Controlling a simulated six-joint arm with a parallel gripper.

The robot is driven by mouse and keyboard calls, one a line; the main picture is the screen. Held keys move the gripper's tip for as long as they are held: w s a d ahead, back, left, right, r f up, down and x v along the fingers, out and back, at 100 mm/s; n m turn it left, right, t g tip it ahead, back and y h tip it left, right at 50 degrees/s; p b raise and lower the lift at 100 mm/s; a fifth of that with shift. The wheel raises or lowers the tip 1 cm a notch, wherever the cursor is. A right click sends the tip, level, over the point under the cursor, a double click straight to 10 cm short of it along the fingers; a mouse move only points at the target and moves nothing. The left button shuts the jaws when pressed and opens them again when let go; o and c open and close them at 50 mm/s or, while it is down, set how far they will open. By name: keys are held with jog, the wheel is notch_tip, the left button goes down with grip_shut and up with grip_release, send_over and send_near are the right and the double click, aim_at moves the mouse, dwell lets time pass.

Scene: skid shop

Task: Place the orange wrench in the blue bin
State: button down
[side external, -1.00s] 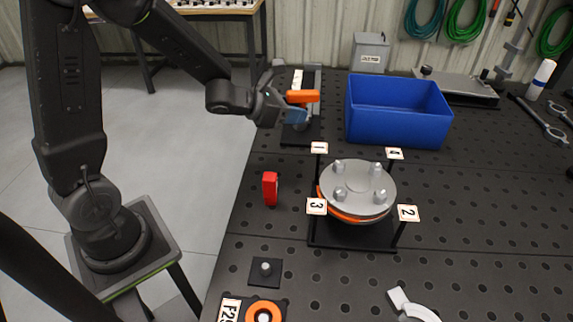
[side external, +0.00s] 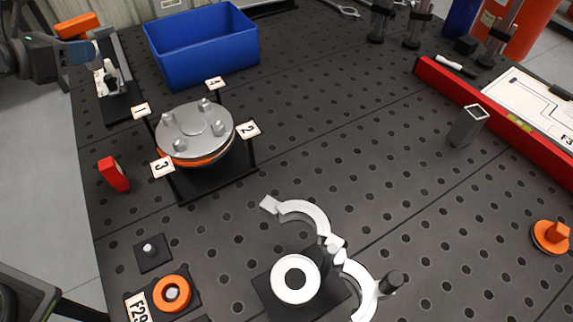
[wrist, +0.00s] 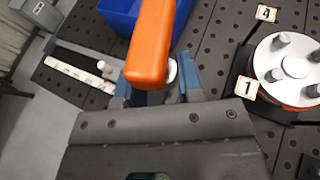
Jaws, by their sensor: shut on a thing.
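The orange wrench (side external: 76,26) is held in my gripper (side external: 78,50), raised above the bench at the upper left of the side view. In the wrist view the wrench's orange handle (wrist: 150,45) sticks up between the two blue fingertips (wrist: 157,92), which are shut on it. The far part of the wrench is hidden behind the gripper. The blue bin (side external: 205,62) stands on the bench to the right of my gripper, and looks empty where its inside shows. Part of the bin (wrist: 117,16) shows behind the wrench in the wrist view.
A clamp fixture (side external: 112,88) sits close below my gripper, left of the bin. A round bolted flange (side external: 196,128) on a stand is in front of the bin. A red block (side external: 113,173) stands near the bench's left edge. The bench's middle is mostly clear.

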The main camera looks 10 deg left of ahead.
jog(key=w+d+r+m+g+h, duration=0.2)
jog(key=w+d+m+h, duration=0.15)
jog(key=d, duration=0.65)
jog(key=w+d+r+m+g+h, duration=0.2)
jog(key=w+d+m+g+h, duration=0.15)
jog(key=d, duration=0.55)
jog(key=s+d+m+g+h, duration=0.2)
jog(key=d+m+g, duration=0.4)
jog(key=d, duration=1.1)
jog(key=s+d+f+m+g+y, duration=0.15)
jog(key=s+d+m+g, duration=0.3)
jog(key=s+d, duration=0.45)
jog(key=s+d+f+m+g, duration=0.3)
jog(key=s+d+g, duration=0.3)
jog(key=d, duration=0.5)
jog(key=shift+t, duration=0.7)
jog(key=s+d+f, duration=0.2)
jog(key=d+f, duration=0.1)
jog(key=s+d+f, duration=0.3)
jog(key=f, duration=0.1)
jog(key=s+d+f, duration=0.3)
jog(key=f, duration=0.1)
jog(key=shift+f, duration=0.2)
jog(key=shift+s+d+f, duration=0.15)
jog(key=shift+d+f, duration=0.15)
jog(key=shift+f, duration=1.85)
